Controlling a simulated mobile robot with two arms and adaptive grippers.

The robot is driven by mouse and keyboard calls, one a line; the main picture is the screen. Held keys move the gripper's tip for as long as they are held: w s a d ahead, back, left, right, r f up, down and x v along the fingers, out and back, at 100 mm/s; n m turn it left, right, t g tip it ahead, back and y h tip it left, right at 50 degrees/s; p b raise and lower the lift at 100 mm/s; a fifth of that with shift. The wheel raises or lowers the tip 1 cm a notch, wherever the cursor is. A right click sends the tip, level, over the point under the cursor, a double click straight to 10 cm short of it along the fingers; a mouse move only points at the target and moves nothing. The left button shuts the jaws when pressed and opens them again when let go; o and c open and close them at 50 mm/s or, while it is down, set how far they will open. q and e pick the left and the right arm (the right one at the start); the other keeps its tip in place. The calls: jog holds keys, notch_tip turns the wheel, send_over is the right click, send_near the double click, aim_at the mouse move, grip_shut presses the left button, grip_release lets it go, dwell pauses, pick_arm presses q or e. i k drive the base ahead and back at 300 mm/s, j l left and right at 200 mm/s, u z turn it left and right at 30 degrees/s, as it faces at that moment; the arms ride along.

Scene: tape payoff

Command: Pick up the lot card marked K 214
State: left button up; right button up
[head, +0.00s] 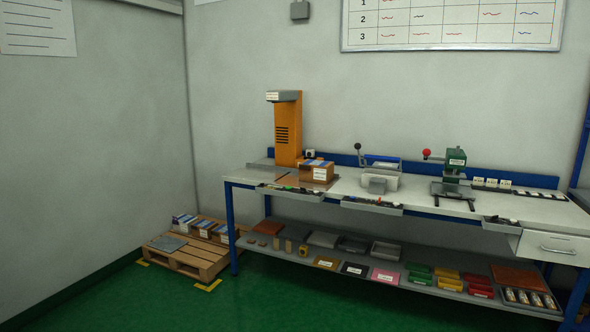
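Several small white cards (491,183) stand in a row at the back right of the workbench (415,196), beside the green press. Their print is too small to read. I cannot tell which card, if any, is marked K 214. White labels also show on a brown box (313,171) on the bench and on flat coloured pieces on the lower shelf, also unreadable. Neither of my grippers is in view.
An orange machine (288,130), a grey device (379,175) and a green press (454,165) stand on the bench. Shallow trays (372,206) line its front edge. A wooden pallet (188,258) with boxes sits at left. The green floor (270,305) in front is clear.

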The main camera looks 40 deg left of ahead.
aim_at(505, 184)
jog(key=i+j+u, duration=0.15)
jog(key=i+j, duration=0.25)
jog(key=i+j+u, duration=0.15)
jog(key=i+j, duration=0.15)
jog(key=i+j+u, duration=0.15)
jog(key=i+j, duration=0.15)
jog(key=i, duration=0.2)
jog(key=i+j+u, duration=0.2)
jog(key=i, duration=0.25)
jog(key=i+j+u, duration=0.15)
jog(key=i, duration=0.3)
jog(key=z, duration=1.35)
